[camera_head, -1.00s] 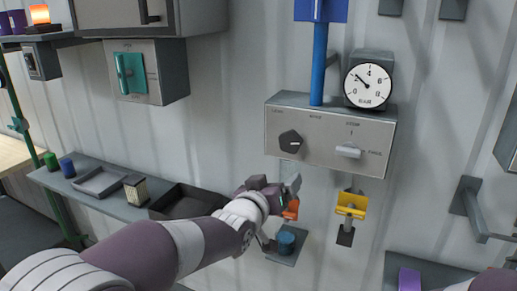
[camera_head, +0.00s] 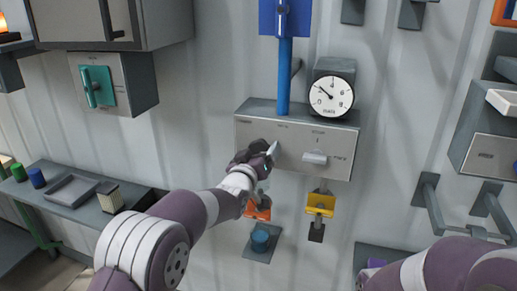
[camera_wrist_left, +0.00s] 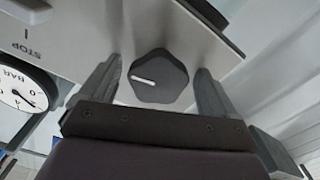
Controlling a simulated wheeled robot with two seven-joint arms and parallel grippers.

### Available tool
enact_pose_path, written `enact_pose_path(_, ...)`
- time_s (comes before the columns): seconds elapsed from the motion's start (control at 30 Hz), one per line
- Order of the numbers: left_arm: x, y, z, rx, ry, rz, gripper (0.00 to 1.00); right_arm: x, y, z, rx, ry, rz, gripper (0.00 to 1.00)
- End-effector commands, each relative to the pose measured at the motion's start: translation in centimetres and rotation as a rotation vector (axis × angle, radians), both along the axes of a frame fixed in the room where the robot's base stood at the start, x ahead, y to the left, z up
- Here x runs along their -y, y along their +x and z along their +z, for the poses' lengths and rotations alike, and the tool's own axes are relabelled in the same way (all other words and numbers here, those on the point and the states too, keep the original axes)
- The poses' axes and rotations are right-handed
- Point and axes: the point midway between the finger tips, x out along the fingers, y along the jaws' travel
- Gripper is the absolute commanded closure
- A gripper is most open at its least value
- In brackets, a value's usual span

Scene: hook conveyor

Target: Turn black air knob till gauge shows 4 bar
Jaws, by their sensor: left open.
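The black air knob (camera_wrist_left: 158,77) is a dark, many-sided knob with a white pointer line on the grey panel (camera_head: 335,165). In the head view my left gripper hides it. My left gripper (camera_head: 266,158) is open at the panel, and in the left wrist view its fingers stand on either side of the knob with gaps showing. The round white gauge (camera_head: 331,97) sits on top of the panel's right end, its needle pointing up and left, near 2. It also shows in the left wrist view (camera_wrist_left: 22,100). My right gripper is out of view.
A grey-white lever (camera_head: 314,157) is on the panel right of the knob. Below hang an orange fitting (camera_head: 258,211) and a yellow one (camera_head: 320,204), with a blue knob (camera_head: 261,240) lower down. A blue pipe (camera_head: 285,75) rises from the panel.

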Motion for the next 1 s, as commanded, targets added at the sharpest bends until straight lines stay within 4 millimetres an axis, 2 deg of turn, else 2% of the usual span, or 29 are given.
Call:
enact_pose_path(0.2,0.02,0.02,-0.05,0.000,0.000,0.000,0.10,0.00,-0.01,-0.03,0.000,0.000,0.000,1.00)
enact_pose_path(0.37,0.02,0.00,-0.04,0.000,0.000,0.000,0.62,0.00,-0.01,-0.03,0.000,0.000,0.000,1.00)
enact_pose_path(0.4,0.01,0.01,-0.03,0.000,0.000,0.000,0.65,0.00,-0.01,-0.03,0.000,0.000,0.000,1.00)
enact_pose_path(1.0,-0.03,0.01,0.11,0.007,0.012,0.000,0.65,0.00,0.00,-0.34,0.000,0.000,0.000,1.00)
